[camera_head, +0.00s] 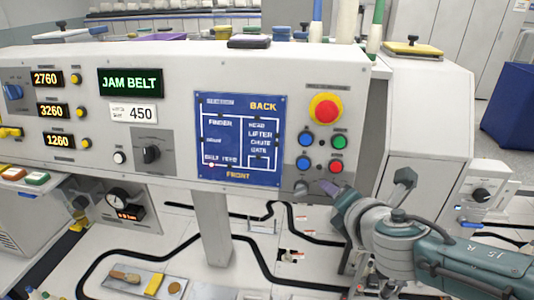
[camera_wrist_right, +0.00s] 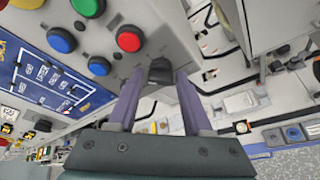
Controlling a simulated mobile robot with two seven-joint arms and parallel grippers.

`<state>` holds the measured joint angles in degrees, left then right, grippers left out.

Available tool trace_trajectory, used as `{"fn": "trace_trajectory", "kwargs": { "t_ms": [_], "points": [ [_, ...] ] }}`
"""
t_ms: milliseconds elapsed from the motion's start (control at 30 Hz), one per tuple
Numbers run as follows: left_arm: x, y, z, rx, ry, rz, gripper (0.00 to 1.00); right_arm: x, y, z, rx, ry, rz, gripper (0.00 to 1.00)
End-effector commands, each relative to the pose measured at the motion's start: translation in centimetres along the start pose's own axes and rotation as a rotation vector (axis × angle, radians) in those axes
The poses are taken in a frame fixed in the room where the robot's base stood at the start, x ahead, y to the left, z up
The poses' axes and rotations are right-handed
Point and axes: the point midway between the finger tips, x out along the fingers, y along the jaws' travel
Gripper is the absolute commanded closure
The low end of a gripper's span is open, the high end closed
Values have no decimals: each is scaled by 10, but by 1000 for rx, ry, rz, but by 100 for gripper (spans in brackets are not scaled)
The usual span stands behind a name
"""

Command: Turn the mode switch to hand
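A dark knob (camera_wrist_right: 161,71) at the panel's lower right corner shows in the right wrist view, below the red button. Its label and setting are not readable. My right gripper (camera_wrist_right: 160,74) has its purple fingers spread on either side of this knob; I cannot tell whether they touch it. In the head view my right gripper (camera_head: 326,188) is at the panel's lower right edge, where it blocks a clear look at the knob. Another black rotary switch (camera_head: 151,154) is on the panel's left half, with no gripper near it. My left gripper is not in view.
Close above the right gripper are a red button (camera_head: 336,167), a green button (camera_head: 339,142), blue buttons (camera_head: 304,164) and a red emergency stop (camera_head: 325,109). A blue diagram screen (camera_head: 240,138) is to their left. A tray (camera_head: 122,285) with tools lies below.

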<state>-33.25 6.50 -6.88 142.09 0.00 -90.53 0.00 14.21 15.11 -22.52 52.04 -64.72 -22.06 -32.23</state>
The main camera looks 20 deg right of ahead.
Motion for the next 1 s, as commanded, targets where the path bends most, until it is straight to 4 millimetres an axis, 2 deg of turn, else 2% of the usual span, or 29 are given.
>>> {"fn": "trace_trajectory", "kwargs": {
  "t_ms": [33,167,467,567,767,1000],
  "points": [
    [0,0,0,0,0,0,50,0,0,0,1,0,0,43],
    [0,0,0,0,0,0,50,0,0,0,1,1,0,30],
    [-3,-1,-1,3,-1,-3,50,-4,0,0,1,2,-2,30],
    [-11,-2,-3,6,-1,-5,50,-15,1,1,1,3,-1,30],
    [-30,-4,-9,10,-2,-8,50,-53,2,2,2,4,-1,30],
    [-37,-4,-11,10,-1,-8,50,-88,0,0,1,2,-1,30]
  ]
}}
